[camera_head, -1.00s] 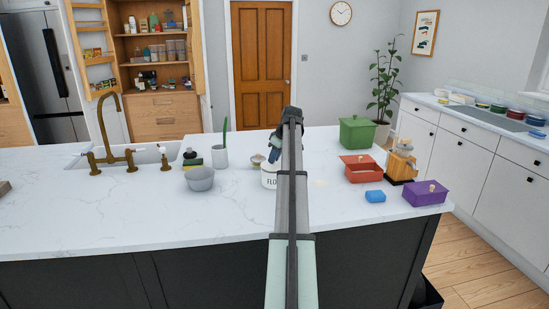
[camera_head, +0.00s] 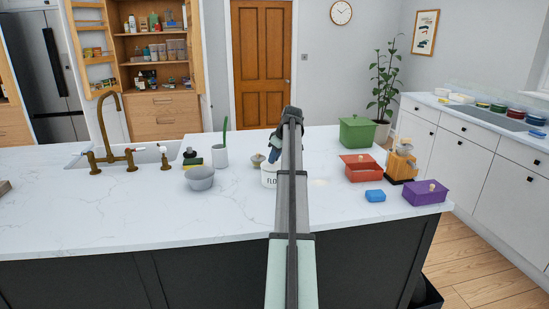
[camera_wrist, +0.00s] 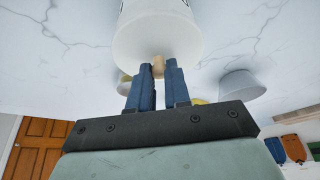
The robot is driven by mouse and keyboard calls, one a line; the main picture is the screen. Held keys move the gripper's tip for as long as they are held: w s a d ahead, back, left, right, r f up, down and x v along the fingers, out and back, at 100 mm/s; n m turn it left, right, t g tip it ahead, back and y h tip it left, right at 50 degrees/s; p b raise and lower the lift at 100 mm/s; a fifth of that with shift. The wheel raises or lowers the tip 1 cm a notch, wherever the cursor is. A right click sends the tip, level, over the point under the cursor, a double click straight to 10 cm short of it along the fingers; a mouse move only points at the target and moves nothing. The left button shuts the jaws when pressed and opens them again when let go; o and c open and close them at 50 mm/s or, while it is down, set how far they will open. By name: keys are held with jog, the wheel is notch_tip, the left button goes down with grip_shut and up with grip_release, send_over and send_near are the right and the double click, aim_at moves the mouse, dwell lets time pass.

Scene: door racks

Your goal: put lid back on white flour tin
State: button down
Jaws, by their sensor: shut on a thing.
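The white flour tin (camera_head: 268,180) stands upright on the counter, partly hidden by my arm, with dark lettering on its front. In the wrist view, the white lid (camera_wrist: 155,42) covers the tin's top end, and I see no clear gap between them. I cannot tell whether it is fully seated. My gripper (camera_head: 273,157) is above the tin. Its blue fingers (camera_wrist: 160,75) are shut on the lid's small tan knob (camera_wrist: 158,65).
A red box (camera_head: 361,170), a blue block (camera_head: 375,196), a purple box (camera_head: 426,193) and a green box (camera_head: 357,132) stand to the right. The front counter is clear.

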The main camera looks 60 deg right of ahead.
dwell(0.3)
jog(key=c, duration=0.5)
grip_release()
jog(key=shift+r, duration=0.1)
jog(key=shift+r, duration=3.35)
grip_shut()
